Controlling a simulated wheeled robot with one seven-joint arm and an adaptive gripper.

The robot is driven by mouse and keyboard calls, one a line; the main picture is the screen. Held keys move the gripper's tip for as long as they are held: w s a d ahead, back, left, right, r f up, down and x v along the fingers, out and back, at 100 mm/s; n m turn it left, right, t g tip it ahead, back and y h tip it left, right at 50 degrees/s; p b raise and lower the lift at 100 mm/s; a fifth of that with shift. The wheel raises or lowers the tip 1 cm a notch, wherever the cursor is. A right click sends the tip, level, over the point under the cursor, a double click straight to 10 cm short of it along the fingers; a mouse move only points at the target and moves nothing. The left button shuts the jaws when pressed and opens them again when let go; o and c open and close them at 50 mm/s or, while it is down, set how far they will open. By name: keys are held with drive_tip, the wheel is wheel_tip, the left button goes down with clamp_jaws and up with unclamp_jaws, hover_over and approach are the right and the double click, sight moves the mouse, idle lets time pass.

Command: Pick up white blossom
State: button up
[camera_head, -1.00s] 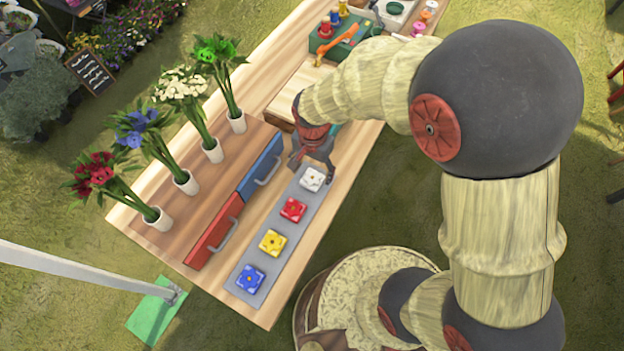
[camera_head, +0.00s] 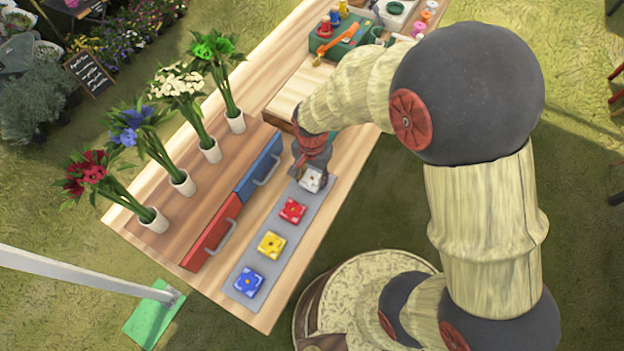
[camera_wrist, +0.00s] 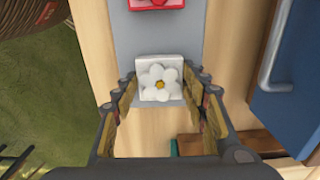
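In the head view the white blossom (camera_head: 311,180) is at the strip's upper end, partly covered by my gripper (camera_head: 304,170). In the wrist view my gripper (camera_wrist: 158,88) is open, with one finger on each side of the block. I cannot tell whether the fingers touch it.
On the strip lie red (camera_head: 292,211), yellow (camera_head: 271,244) and blue (camera_head: 248,282) blossom blocks. A blue drawer front (camera_head: 260,165) and a red one (camera_head: 212,233) stand beside the strip. Several flower vases line the table's left side.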

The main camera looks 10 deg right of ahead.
drive_tip(key=c, duration=0.5)
drive_tip(key=shift+c, duration=0.2)
drive_tip(key=shift+r, duration=0.15)
